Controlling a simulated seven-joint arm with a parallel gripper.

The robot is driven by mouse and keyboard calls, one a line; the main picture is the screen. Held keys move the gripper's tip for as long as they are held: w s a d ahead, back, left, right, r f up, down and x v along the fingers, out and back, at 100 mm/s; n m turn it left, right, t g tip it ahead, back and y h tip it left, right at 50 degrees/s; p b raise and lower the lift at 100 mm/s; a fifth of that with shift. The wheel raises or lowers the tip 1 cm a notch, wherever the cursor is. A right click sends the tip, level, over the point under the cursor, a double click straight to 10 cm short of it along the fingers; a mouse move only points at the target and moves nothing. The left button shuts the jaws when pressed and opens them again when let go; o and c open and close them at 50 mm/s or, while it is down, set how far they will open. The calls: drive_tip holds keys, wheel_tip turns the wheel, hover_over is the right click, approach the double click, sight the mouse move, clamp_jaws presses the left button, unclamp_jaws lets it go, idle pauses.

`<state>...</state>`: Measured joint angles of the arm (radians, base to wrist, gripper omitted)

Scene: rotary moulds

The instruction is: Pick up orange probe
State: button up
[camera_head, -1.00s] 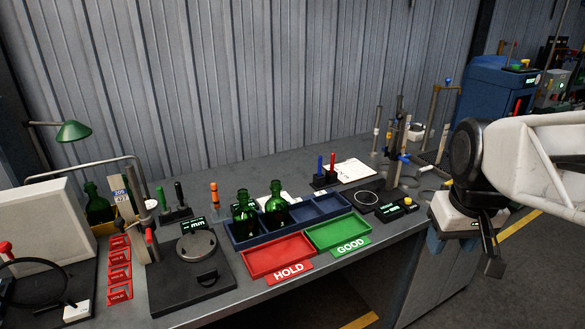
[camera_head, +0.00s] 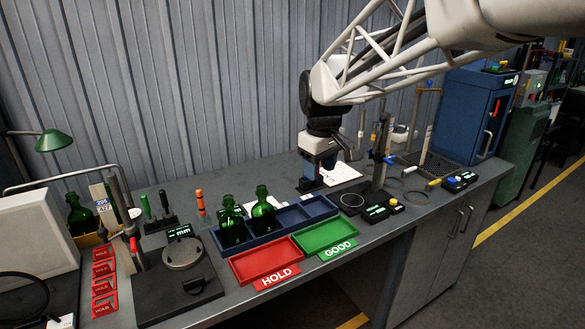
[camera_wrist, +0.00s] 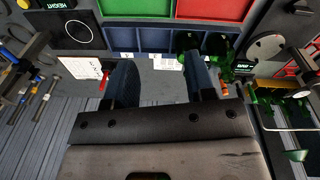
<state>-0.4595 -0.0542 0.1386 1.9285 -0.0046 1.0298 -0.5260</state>
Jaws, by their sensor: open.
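The orange probe (camera_head: 200,202), with dark bands, stands upright on the bench, left of the green bottles and near the back. A small orange part, probably the same probe (camera_wrist: 225,89), shows in the wrist view beside the right finger, mostly hidden. My gripper (camera_head: 311,184) is over the back of the bench, right of the probe and well apart from it, behind the blue tray. In the wrist view my gripper (camera_wrist: 162,75) has its two dark fingers spread apart with nothing between them.
Green bottles (camera_head: 232,224) stand in the blue tray (camera_head: 275,234) between the probe and my gripper. The red HOLD tray (camera_head: 265,262) and green GOOD tray (camera_head: 325,235) lie in front. Dark-based handles (camera_head: 165,215) stand left of the probe. A black stand (camera_head: 383,160) is at right.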

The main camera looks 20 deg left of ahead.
drive_tip(key=w+a+f+n, duration=0.2)
drive_tip(key=w+a, duration=0.1)
drive_tip(key=a, duration=0.7)
drive_tip(key=w+a+f+n, duration=0.2)
drive_tip(key=a+f+n, duration=0.1)
drive_tip(key=a, duration=0.7)
drive_tip(key=n+g, duration=0.1)
drive_tip(key=n, duration=0.2)
hover_over(201, 200)
drive_tip(key=f, duration=0.4)
drive_tip(key=w+f, duration=0.1)
drive_tip(key=f, duration=0.1)
drive_tip(key=shift+a+f, duration=0.3)
drive_tip(key=shift+f, duration=1.3)
drive_tip(key=shift+s+f, duration=0.15)
drive_tip(key=shift+f, duration=2.45)
